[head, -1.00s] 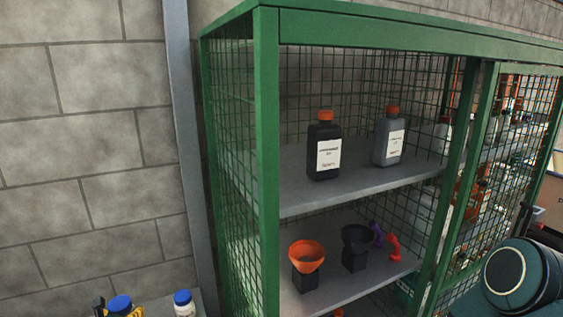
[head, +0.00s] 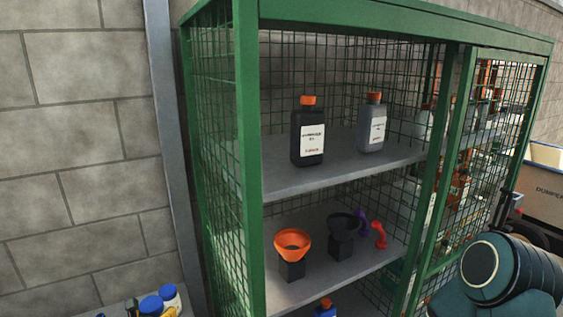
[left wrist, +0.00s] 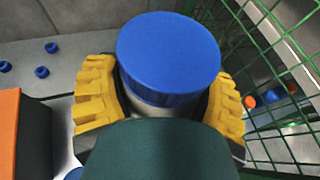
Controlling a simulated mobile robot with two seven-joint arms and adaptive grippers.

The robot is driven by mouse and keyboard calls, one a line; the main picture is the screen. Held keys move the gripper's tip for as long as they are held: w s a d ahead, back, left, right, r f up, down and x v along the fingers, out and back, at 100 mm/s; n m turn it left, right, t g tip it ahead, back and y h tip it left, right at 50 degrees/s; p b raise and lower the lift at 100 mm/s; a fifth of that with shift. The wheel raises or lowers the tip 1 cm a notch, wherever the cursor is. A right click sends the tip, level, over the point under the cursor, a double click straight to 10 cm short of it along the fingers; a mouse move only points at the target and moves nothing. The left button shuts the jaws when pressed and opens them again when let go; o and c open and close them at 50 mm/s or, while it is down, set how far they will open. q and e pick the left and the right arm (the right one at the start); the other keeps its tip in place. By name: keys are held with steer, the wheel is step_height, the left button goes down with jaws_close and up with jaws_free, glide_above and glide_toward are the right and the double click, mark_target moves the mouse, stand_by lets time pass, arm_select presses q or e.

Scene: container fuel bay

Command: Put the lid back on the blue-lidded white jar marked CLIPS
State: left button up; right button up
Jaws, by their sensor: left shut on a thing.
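In the left wrist view a round blue lid (left wrist: 168,55) sits above a pale body (left wrist: 150,108), between my yellow finger pads. My left gripper (left wrist: 160,100) is shut on this blue-lidded jar. No CLIPS marking is visible on it. The head view shows the held blue lid (head: 151,305) at the bottom left edge, with yellow finger parts beside it. Another white jar with a blue lid (head: 168,291) stands just behind it on the pale surface. Its label cannot be read. My right gripper is not in view.
A green mesh cage (head: 248,150) stands just right of the jars. Its shelves hold two orange-capped bottles (head: 309,135) and an orange funnel (head: 292,243). Small blue pieces (left wrist: 42,72) and an orange-and-black box (left wrist: 20,130) lie left in the wrist view.

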arm_select(q)
steer(key=s+d+m+h+b, duration=0.1)
steer(key=s+d+b, duration=0.1)
steer(key=d, duration=0.6)
steer(key=s+d+f+b, duration=0.1)
steer(key=s+d, duration=0.3)
steer(key=d, duration=0.5)
steer(key=shift+m+h+b, duration=0.4)
steer(key=shift+b, duration=0.4)
steer(key=shift+d+f, duration=0.1)
steer(key=s+d+r+m+g+h, duration=0.2)
steer(key=s+d+m+g+h, duration=0.5)
steer(key=m+h, duration=0.5)
steer(key=shift+s+d+m, duration=0.3)
steer(key=shift+s+d, duration=0.05)
steer(key=shift+d, duration=0.3)
steer(key=shift+r, duration=0.1)
